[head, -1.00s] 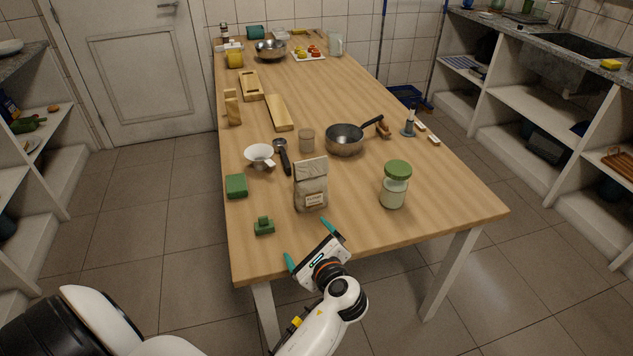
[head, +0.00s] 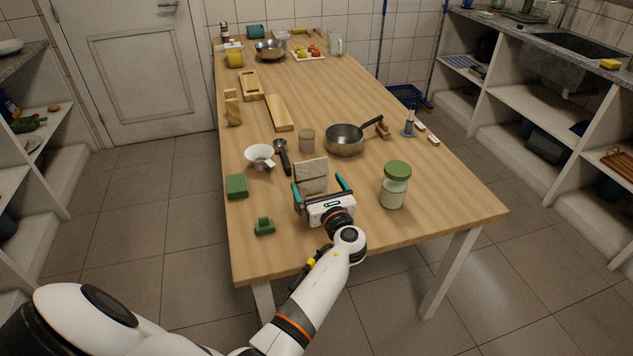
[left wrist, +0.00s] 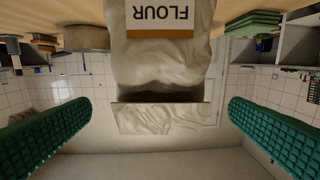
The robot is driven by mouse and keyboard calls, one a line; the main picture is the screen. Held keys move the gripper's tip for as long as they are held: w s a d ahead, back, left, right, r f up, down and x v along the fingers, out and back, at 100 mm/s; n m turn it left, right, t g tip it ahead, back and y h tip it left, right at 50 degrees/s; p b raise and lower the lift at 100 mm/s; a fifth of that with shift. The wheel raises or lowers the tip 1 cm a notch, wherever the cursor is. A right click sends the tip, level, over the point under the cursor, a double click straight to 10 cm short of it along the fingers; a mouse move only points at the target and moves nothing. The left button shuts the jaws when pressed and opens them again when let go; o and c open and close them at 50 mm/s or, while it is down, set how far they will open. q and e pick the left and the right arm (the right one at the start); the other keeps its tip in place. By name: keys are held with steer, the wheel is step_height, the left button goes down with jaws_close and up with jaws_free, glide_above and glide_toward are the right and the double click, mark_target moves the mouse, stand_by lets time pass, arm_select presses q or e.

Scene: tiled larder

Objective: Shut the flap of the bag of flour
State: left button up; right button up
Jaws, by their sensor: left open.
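The bag of flour (head: 311,184) is a beige paper bag standing near the front of the table; my gripper hides its lower part in the head view. In the left wrist view the bag (left wrist: 163,60) hangs upside down in the picture, with its FLOUR label at the top. Its flap (left wrist: 160,118) stands up beyond a dark gap at the bag's mouth, so it is open. My left gripper (head: 319,183) is open, its teal fingers on either side of the bag at upper height. In the wrist view the fingers (left wrist: 160,130) are apart from the bag. My right gripper is out of view.
A lidded jar (head: 394,186) stands to the right of the bag. A green block (head: 237,186) and a green knobbed piece (head: 264,227) lie left.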

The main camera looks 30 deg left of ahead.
arm_select(q)
steer(key=shift+w+a, duration=0.45)
steer(key=shift+a, duration=0.15)
steer(key=c, duration=1)
steer(key=shift+o, duration=0.2)
steer(key=shift+a+f+b, duration=0.1)
steer(key=shift+f+b, duration=0.2)
steer(key=shift+b, duration=0.55)
steer(key=shift+r, duration=0.2)
steer(key=o, duration=1)
steer(key=shift+c, duration=0.2)
steer(key=v, duration=1.2)
steer(key=shift+f, duration=0.3)
